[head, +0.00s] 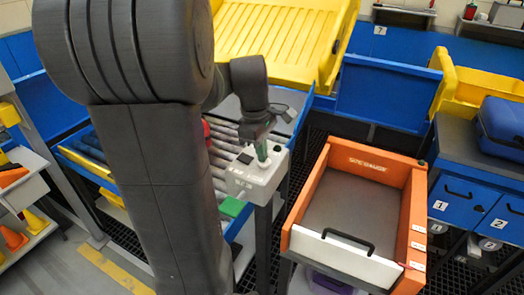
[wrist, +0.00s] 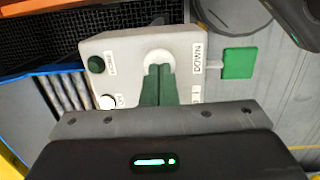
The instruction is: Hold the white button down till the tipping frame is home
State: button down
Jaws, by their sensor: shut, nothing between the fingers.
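The control box (head: 255,172) is light grey and stands on a dark post. In the wrist view the box (wrist: 125,45) has a large round white button (wrist: 158,57) beside a label reading DOWN, a smaller white button (wrist: 106,102) and a dark green button (wrist: 96,63). My gripper (wrist: 158,70) is shut, with its green fingertips together over the large white button and hiding part of it. I cannot tell how far that button is pressed. In the head view my gripper (head: 263,158) is on top of the box. A yellow ribbed frame (head: 285,38) stands tilted behind the arm.
An orange-sided bay (head: 410,220) with a grey floor and a white front with a black handle stands to the right. A roller conveyor (head: 222,150) runs on the left, partly hidden by my arm. Blue cabinets (head: 470,205) and a blue case (head: 503,122) are at the far right.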

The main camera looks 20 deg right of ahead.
notch_tip(320, 180, down, 2)
jog(key=shift+s+a+f+b, duration=0.1)
jog(key=shift+s+f+b, duration=0.05)
jog(key=shift+b, duration=0.35)
jog(key=shift+s+f, duration=0.1)
jog(key=shift+s+a, duration=0.1)
jog(key=shift+f, duration=0.1)
dwell(0.6)
dwell(1.9)
jog(key=r+p, duration=0.4)
jog(key=r, duration=0.1)
jog(key=shift+w+a+r+p, duration=0.1)
jog(key=shift+w+r+p, duration=0.15)
jog(key=shift+w+p, duration=0.15)
notch_tip(320, 180, up, 10)
jog(key=a, duration=0.1)
jog(key=shift+w+f+b, duration=0.2)
jog(key=shift+f+b, duration=0.05)
jog(key=shift+b, duration=0.15)
